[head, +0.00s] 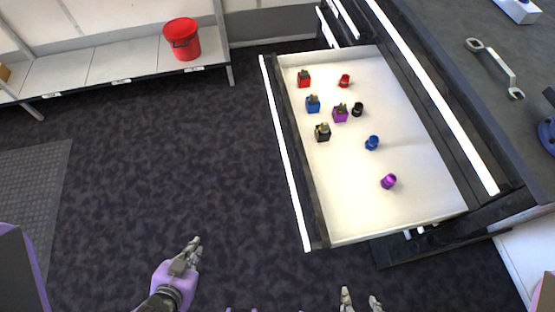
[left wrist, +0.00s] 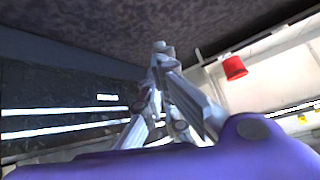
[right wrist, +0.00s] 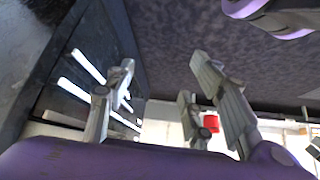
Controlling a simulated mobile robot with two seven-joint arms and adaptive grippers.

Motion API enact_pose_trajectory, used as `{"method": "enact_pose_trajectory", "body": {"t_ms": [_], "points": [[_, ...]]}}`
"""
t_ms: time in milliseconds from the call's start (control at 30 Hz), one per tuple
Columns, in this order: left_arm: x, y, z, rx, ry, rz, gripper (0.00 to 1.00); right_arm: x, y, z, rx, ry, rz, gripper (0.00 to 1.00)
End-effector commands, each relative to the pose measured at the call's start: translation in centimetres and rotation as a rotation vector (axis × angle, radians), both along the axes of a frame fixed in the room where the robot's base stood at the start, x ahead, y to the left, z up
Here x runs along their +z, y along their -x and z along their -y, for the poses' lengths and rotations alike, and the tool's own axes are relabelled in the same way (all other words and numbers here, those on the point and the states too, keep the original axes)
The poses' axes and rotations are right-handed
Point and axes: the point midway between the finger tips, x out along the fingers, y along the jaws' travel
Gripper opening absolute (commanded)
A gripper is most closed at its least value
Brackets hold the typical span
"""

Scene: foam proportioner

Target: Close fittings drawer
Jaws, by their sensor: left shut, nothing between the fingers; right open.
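The fittings drawer (head: 345,215) is pulled out from the dark cabinet in the head view, its white tray exposed. In it stand several small fittings in red, blue, purple and black, among them a purple one (head: 389,181) near the front right. The drawer's front panel with a white strip (head: 287,160) faces left. My left gripper (head: 194,242) is shut and empty, low over the floor, left of the drawer and apart from it. My right gripper (head: 361,299) is open and empty at the bottom edge, below the drawer's near side. It also shows open in the right wrist view (right wrist: 160,75).
A grey worktop (head: 480,100) above the cabinet holds a wrench-like tool (head: 495,68). A red bucket (head: 182,40) stands on a white shelf (head: 130,63) at the back left. The dark carpet between shelf and drawer is clear.

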Motion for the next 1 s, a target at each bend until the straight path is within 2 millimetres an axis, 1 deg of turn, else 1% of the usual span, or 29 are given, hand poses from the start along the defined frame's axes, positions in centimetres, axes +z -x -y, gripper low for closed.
{"method": "enact_pose_trajectory", "body": {"t_ms": [33, 67, 100, 167, 200, 267, 300, 367, 400, 433, 500, 567, 633, 700, 800, 833, 900, 1000], "points": [[-2.6, -2.5, -1.4, -0.076, -0.059, 0.046, 0.0, -3.9, 2.0, 0.0, 0.001, 0.0, -0.045, 0.49], [-2.8, -4.3, -2.0, -0.119, -0.091, 0.089, 0.0, -5.0, 2.4, 0.0, 0.002, 0.0, -0.056, 0.49], [-2.8, -6.9, -2.6, -0.18, -0.137, 0.155, 0.0, -6.5, 2.8, -0.1, 0.003, -0.001, -0.069, 0.49], [-2.2, -10.9, -3.3, -0.278, -0.206, 0.267, 0.0, -8.3, 3.2, -0.1, 0.005, -0.002, -0.082, 0.49], [-1.5, -13.7, -3.5, -0.348, -0.256, 0.35, 0.0, -9.5, 3.3, -0.2, 0.005, -0.003, -0.087, 0.49], [0.1, -17.5, -3.3, -0.464, -0.332, 0.485, 0.0, -11.0, 3.2, -0.2, 0.007, -0.004, -0.089, 0.49], [1.2, -19.8, -2.9, -0.547, -0.384, 0.578, 0.0, -11.9, 2.9, -0.2, 0.009, -0.004, -0.087, 0.49], [3.2, -22.8, -1.9, -0.681, -0.464, 0.727, 0.0, -13.3, 2.4, -0.3, 0.01, -0.004, -0.083, 0.49], [4.5, -24.4, -0.9, -0.781, -0.517, 0.831, 0.0, -14.4, 2.2, -0.3, 0.012, -0.004, -0.083, 0.49], [5.4, -25.3, 0.0, -0.863, -0.558, 0.91, 0.0, -15.2, 2.0, -0.3, 0.014, -0.004, -0.084, 0.49], [7.3, -26.0, 2.1, -1.063, -0.642, 1.091, 0.0, -16.8, 1.9, -0.3, 0.016, -0.005, -0.091, 0.49], [8.4, -25.3, 3.5, -1.212, -0.687, 1.212, 0.0, -17.5, 1.6, -0.3, 0.018, -0.005, -0.097, 0.49], [9.3, -23.6, 4.6, -1.354, -0.712, 1.319, 0.0, -17.4, 0.8, -0.3, 0.021, -0.005, -0.088, 0.49], [9.9, -21.5, 5.3, -1.451, -0.708, 1.394, 0.0, -16.5, 0.1, -0.3, 0.022, -0.006, -0.074, 0.49], [10.1, -19.3, 6.0, -1.527, -0.689, 1.467, 0.0, -15.8, -0.2, -0.2, 0.022, -0.004, -0.065, 0.49], [10.1, -18.9, 6.2, -1.54, -0.683, 1.482, 0.0, -15.7, -0.1, -0.2, 0.022, -0.004, -0.067, 0.49], [10.2, -18.4, 6.5, -1.555, -0.674, 1.504, 0.0, -15.9, 0.4, -0.1, 0.022, -0.001, -0.079, 0.49], [10.2, -18.4, 7.3, -1.558, -0.672, 1.512, 0.0, -16.3, 1.1, 0.0, 0.019, 0.0, -0.095, 0.49]]}}
